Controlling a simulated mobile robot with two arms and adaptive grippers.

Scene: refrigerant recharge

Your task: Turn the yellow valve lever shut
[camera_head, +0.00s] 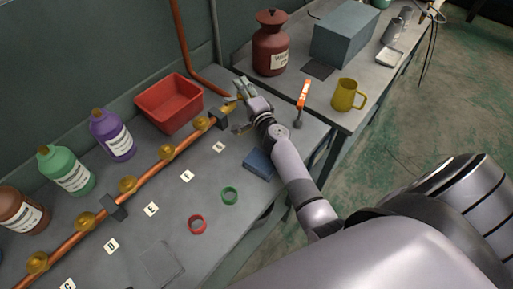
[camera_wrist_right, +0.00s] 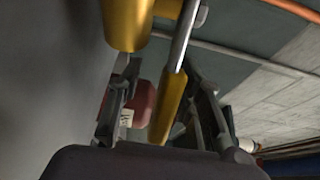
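A copper pipe (camera_head: 160,165) with several brass-yellow valves runs along the bench. My right gripper (camera_head: 238,107) is at the far end of this pipe and hides most of the fitting there. In the right wrist view, the yellow lever (camera_wrist_right: 168,108) hangs from a metal stem (camera_wrist_right: 182,40) beside a yellow valve body (camera_wrist_right: 128,22). The lever lies between the spread fingers of my right gripper (camera_wrist_right: 160,105), closer to the right-hand finger. Contact is not clear. My left gripper is in neither view.
A red bin (camera_head: 169,101) and bottles stand behind the pipe. A dark red jar (camera_head: 271,48), an orange-handled tool (camera_head: 303,96) and a yellow mug (camera_head: 348,95) are on the right. A blue block (camera_head: 258,163), red ring (camera_head: 197,224) and green ring (camera_head: 230,195) lie in front.

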